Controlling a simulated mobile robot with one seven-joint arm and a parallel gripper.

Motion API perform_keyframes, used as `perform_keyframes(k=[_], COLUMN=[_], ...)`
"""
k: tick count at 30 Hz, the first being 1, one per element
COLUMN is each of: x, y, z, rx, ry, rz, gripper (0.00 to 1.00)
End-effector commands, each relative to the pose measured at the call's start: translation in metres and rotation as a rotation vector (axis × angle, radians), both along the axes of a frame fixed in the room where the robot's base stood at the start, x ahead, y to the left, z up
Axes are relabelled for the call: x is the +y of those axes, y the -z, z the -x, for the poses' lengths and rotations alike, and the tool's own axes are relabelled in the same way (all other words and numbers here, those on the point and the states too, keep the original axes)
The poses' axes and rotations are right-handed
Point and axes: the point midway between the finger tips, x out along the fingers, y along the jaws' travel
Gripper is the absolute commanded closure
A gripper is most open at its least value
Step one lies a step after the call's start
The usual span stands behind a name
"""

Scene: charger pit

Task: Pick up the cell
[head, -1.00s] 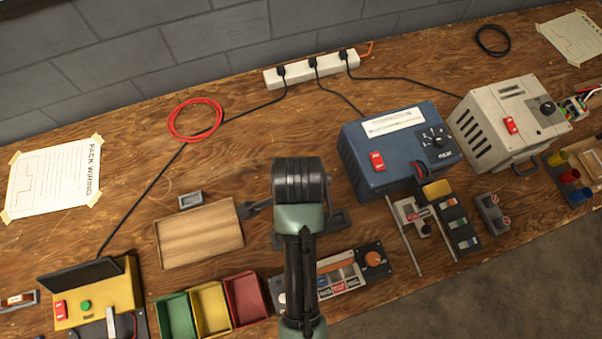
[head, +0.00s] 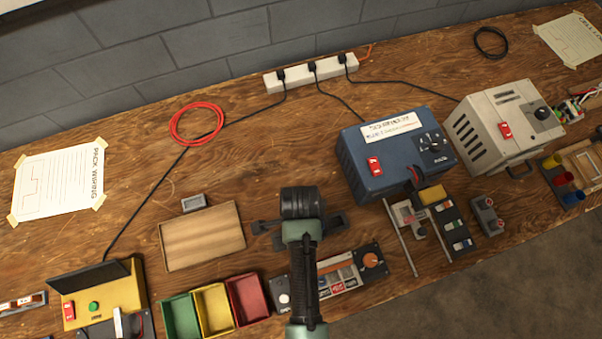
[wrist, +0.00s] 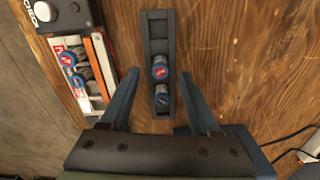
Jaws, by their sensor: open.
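The dark holder (wrist: 158,27) runs up the picture. My gripper (wrist: 160,74) is open, with one blue finger on each side of the holder and nothing held. Whether the fingers touch anything cannot be told. In the head view my arm hides the cell.
Green, yellow and red bins (head: 247,297), a wooden tray (head: 203,238) and a blue box (head: 350,160) surround the arm. Cables cross the bench behind.

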Motion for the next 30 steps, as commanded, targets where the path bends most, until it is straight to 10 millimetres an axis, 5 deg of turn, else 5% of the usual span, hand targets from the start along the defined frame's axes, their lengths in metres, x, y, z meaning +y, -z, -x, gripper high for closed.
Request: perform_keyframes(k=[6, 15, 26, 30], x=[-0.001, -0.001, -0.001, -0.001], y=[0.027, 0.031, 0.031, 0.031], z=[0.0, 0.0, 0.0, 0.0], rx=[0.001, -0.002, -0.002, -0.001], ry=[-0.001, -0.001, 0.0, 0.0], rz=[0.0, 0.001, 0.001, 0.001], gripper=[0.37, 0.37, 1.0, 1.0])
